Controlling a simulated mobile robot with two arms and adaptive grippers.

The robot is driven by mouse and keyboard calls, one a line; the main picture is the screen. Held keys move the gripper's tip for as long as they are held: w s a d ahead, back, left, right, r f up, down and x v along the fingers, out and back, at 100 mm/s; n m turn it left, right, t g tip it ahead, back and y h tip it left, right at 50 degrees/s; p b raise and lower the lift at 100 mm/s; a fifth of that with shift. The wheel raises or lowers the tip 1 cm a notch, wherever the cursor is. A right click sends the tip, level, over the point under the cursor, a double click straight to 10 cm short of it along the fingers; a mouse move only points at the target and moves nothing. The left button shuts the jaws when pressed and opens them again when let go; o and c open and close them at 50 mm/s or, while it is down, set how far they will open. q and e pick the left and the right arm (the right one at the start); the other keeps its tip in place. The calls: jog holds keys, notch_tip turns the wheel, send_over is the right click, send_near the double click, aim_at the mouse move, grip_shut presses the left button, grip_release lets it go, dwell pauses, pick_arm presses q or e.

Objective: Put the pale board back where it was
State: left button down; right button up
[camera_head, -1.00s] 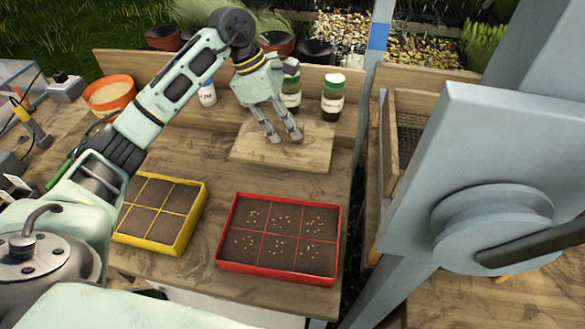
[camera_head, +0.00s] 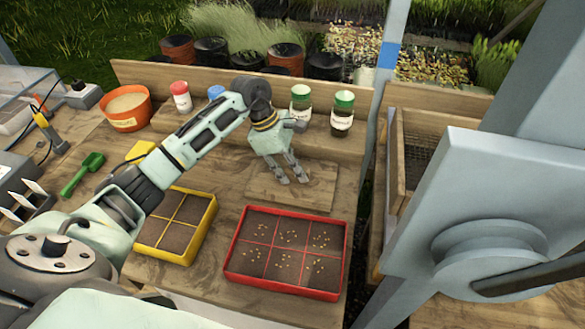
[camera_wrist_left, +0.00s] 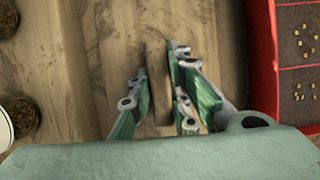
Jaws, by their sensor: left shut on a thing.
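The pale board (camera_head: 318,192) is a flat wooden rectangle behind the red seed tray, close to its back edge. My left gripper (camera_head: 291,181) points down at the middle of the board. In the left wrist view its fingers (camera_wrist_left: 160,95) are closed around a narrow upright wooden strip on the board (camera_wrist_left: 112,45). I cannot tell whether the board touches the table or hangs just above it. My right gripper is not in view.
The red tray (camera_head: 235,262) with seeded cells and a yellow tray (camera_head: 207,232) stand in front. Two green-lidded jars (camera_head: 343,112) (camera_head: 301,103) stand behind the board. A green trowel (camera_head: 82,175) lies at left. Bare table shows between jars and board.

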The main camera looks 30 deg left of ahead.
pick_arm(q)
jog(key=shift+f, duration=0.15)
jog(key=c, duration=1.6)
grip_release()
jog(key=shift+c, duration=0.2)
jog(key=shift+r, duration=0.3)
jog(key=b+v, duration=0.2)
jog(key=v, duration=0.8)
jog(key=shift+a+r, duration=0.2)
jog(key=shift+r, duration=0.1)
jog(key=shift+s+a+r, duration=0.1)
jog(key=shift+a+r, duration=0.1)
jog(key=shift+r, duration=0.35)
